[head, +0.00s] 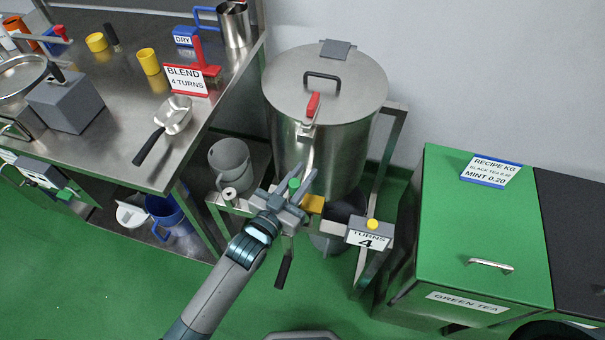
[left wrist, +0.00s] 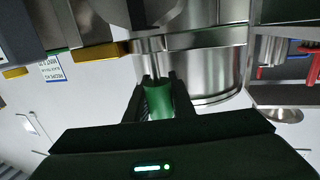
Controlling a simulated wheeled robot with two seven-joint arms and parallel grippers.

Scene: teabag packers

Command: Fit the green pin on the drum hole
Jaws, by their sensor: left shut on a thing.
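The green pin (left wrist: 158,101) is between the fingers of my left gripper (left wrist: 155,90), which is shut on it. In the head view the pin's green top (head: 294,184) shows between the fingers of my left gripper (head: 292,193). The steel drum (head: 325,120) stands just beyond, with a lid, a black handle and a red-handled lever. My gripper is at the drum's lower front, near a yellow block (head: 313,204). A metal part meets the pin's far end in the wrist view. The drum hole cannot be made out. My right gripper is not in view.
A steel table (head: 120,80) with a scoop (head: 175,115) and a BLEND sign (head: 187,80) is at left. A counter marked TURNS 4 (head: 369,238) is right of the gripper. A green bin (head: 480,230) stands farther right. A black crank handle (head: 284,271) hangs below the gripper.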

